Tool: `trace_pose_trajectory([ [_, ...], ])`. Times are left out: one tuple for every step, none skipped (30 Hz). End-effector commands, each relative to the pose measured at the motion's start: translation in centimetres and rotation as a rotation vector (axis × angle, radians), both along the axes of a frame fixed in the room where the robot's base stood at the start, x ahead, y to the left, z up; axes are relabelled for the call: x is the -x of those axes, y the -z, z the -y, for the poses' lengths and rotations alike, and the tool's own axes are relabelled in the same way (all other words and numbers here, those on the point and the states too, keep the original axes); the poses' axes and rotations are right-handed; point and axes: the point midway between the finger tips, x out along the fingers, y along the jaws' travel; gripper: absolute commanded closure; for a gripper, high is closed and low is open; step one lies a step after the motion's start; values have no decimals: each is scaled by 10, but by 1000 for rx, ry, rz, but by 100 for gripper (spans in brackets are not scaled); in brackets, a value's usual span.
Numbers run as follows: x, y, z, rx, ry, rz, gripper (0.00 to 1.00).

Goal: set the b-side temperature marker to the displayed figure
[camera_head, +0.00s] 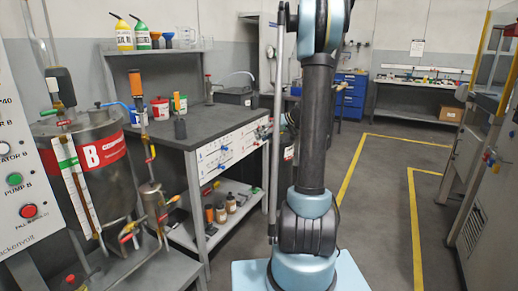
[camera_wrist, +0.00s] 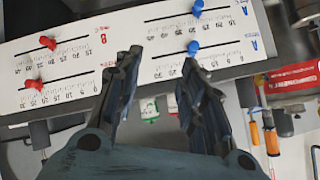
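The white scale panel (camera_head: 230,145) is on the front of the grey bench. In the wrist view the panel (camera_wrist: 150,62) appears upside down, with slotted scales. Its left part carries a red B and two red markers, one (camera_wrist: 47,42) on the upper slot and one (camera_wrist: 33,84) on the lower. Its right part carries a blue A and two blue markers (camera_wrist: 193,47). Which scale is temperature is too small to read. My gripper (camera_wrist: 160,62) is open and empty in front of the panel, right of the red markers. The head view does not clearly show it.
A steel tank with a red B label (camera_head: 103,152) and a white scale strip (camera_head: 75,188) stands left of the bench. No displayed figure is legible. Bottles (camera_head: 220,208) stand on the lower shelf. My arm blocks the middle; yellow-lined floor (camera_head: 385,185) at right is clear.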

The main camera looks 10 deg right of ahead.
Motion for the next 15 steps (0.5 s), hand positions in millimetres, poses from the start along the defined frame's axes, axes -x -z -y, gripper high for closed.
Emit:
trace_pose_trajectory([
  [-16,5,7,-16,-5,27,62],
  [-24,8,10,-27,-9,44,62],
  [-34,12,15,-39,-15,68,62],
  [-41,15,18,-50,-19,85,62],
  [-49,18,21,-59,-24,103,62],
  [-58,22,26,-70,-28,128,62],
  [-66,26,30,-81,-30,146,62],
  [-72,29,34,-88,-34,165,62],
  [-81,34,39,-100,-38,191,62],
  [-88,38,43,-109,-40,209,62],
  [-94,42,47,-116,-42,229,62],
  [-102,48,52,-128,-44,255,62],
  [-108,52,57,-136,-46,274,62],
  [-114,57,61,-144,-47,294,62],
  [-121,63,67,-155,-49,321,62],
])
